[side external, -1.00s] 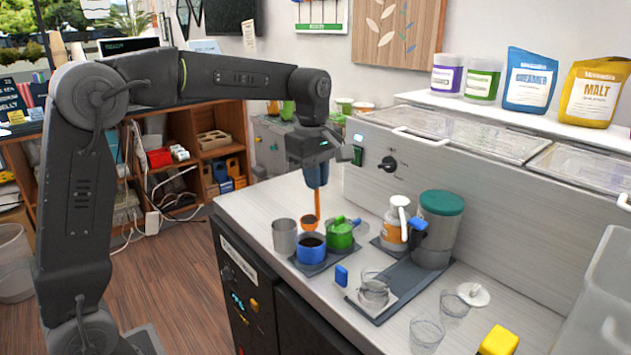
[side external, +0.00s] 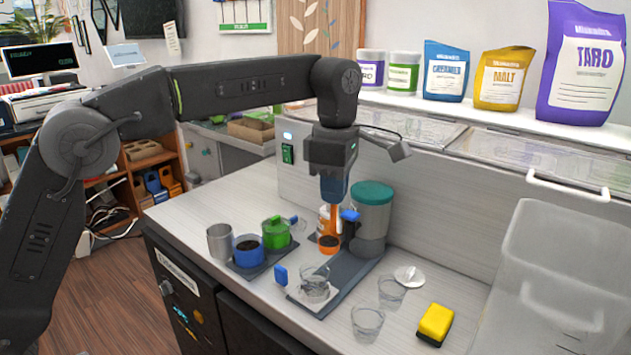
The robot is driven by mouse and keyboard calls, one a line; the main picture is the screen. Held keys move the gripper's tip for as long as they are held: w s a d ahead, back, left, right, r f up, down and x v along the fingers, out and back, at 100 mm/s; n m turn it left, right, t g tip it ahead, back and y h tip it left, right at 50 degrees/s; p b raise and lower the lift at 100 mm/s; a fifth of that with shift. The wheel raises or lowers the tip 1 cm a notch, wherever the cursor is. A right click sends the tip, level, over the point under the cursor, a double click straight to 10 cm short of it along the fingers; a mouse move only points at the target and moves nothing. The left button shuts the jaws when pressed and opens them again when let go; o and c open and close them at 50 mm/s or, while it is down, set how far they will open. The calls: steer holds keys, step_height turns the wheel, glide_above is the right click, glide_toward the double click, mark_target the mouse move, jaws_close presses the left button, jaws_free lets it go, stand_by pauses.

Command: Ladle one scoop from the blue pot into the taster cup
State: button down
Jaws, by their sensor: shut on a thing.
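My gripper (side external: 334,188) is shut on the upright handle of an orange ladle (side external: 329,249). The ladle's bowl hangs low, right of the green pot, in front of a white-and-orange bottle; its inside looks dark. The blue pot (side external: 248,259) holds dark liquid and stands on a dark mat, left of the ladle. A clear glass cup (side external: 314,288) sits on a small pale plate on the dark tray, below and slightly left of the ladle bowl. Two more clear glasses (side external: 391,293) (side external: 367,325) stand on the counter; I cannot tell which is the taster cup.
A green pot (side external: 276,235) and a metal cup (side external: 220,243) flank the blue pot. A teal-lidded canister (side external: 371,220) stands close right of the ladle. A blue-handled item (side external: 281,276), white lid (side external: 409,275) and yellow block (side external: 435,322) are nearby. The front-left counter is clear.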

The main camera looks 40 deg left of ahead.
steer(key=shift+f, duration=0.9)
steer(key=shift+s+a+f, duration=0.15)
steer(key=shift+a, duration=0.1)
steer(key=s+a+f+t+h, duration=0.7)
steer(key=t+h, duration=0.3)
steer(key=h, duration=0.2)
steer(key=shift+a+f+t, duration=0.15)
steer(key=shift+a+t, duration=0.15)
steer(key=shift+a, duration=0.25)
stand_by(0.4)
